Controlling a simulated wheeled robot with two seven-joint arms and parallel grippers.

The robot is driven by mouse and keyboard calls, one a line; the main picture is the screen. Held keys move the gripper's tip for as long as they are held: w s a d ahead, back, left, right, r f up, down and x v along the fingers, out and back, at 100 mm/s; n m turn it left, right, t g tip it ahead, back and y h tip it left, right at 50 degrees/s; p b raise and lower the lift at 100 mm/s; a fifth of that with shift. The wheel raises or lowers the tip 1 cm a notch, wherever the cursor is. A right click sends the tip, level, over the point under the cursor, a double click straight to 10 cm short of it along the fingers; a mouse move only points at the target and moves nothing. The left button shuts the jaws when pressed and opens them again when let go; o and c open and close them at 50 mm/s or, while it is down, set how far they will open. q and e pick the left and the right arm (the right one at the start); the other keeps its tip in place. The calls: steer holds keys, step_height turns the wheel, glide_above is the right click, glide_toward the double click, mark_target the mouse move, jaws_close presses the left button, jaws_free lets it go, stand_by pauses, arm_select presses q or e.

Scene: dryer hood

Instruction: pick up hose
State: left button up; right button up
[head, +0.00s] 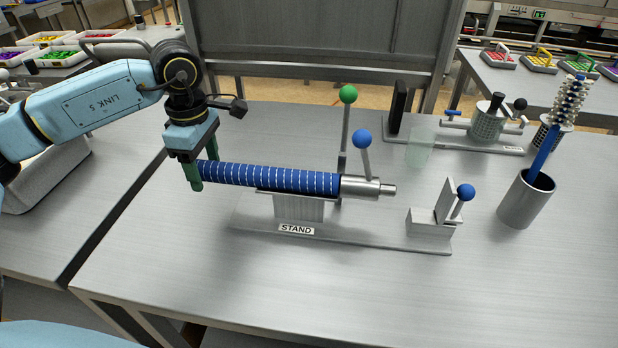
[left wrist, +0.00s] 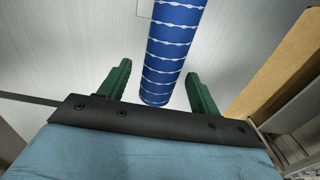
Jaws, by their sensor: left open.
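The hose (head: 270,178) is blue with white stripes and lies level on the stand (head: 298,207). Its right end meets a metal fitting (head: 362,187) with a blue-knobbed lever. My left gripper (head: 203,175) is at the hose's free left end, with its green fingers pointing down. In the left wrist view the hose (left wrist: 170,55) ends between the two open fingers (left wrist: 155,90), with a gap on each side. The fingers do not appear to touch it. My right gripper is not in view.
A green-knobbed lever (head: 348,95) rises behind the stand. A metal block with a blue-knobbed lever (head: 466,192) stands to the right on the same plate. A grey cup (head: 513,205) holding a brush is further right. The table front is clear.

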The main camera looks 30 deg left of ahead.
arm_select(q)
steer(key=shift+r+p, duration=2.55)
steer(key=shift+r, duration=0.95)
